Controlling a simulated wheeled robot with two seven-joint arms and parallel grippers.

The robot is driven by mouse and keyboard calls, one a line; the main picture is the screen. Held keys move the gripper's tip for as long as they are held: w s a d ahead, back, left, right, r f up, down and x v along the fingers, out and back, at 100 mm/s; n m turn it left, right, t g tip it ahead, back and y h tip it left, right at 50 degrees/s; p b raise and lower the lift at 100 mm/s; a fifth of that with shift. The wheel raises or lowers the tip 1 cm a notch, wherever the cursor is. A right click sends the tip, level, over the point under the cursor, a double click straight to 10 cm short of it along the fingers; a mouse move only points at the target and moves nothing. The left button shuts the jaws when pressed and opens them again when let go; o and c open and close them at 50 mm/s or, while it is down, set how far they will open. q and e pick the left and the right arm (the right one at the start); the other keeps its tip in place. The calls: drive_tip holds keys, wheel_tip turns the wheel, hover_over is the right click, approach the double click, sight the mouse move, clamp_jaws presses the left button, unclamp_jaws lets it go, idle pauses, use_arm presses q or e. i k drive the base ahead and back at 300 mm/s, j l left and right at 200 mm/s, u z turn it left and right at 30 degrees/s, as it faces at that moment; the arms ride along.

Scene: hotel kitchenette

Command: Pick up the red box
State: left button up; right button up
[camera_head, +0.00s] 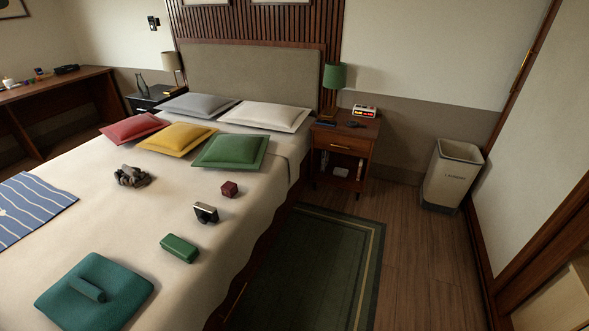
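A small dark red box (229,189) sits on the beige bed (190,225), a little in front of the green pillow. A black and silver object (206,212), perhaps a camera or clock, lies just in front of it, and the two are apart. A green box or case (179,248) lies farther forward on the bed. Neither of my grippers shows in the head view.
Red (134,128), yellow (177,137) and green (230,151) pillows lie behind the box. A folded teal cloth (94,291) lies at the front. A nightstand (343,145) and laundry bin (453,175) stand right. The floor by the bed has a green rug (318,265).

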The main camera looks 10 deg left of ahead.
sight(229, 189)
drive_tip(key=i+l, duration=0.15)
drive_tip(key=i, duration=0.6)
drive_tip(key=i+l, duration=0.15)
drive_tip(key=i, duration=0.6)
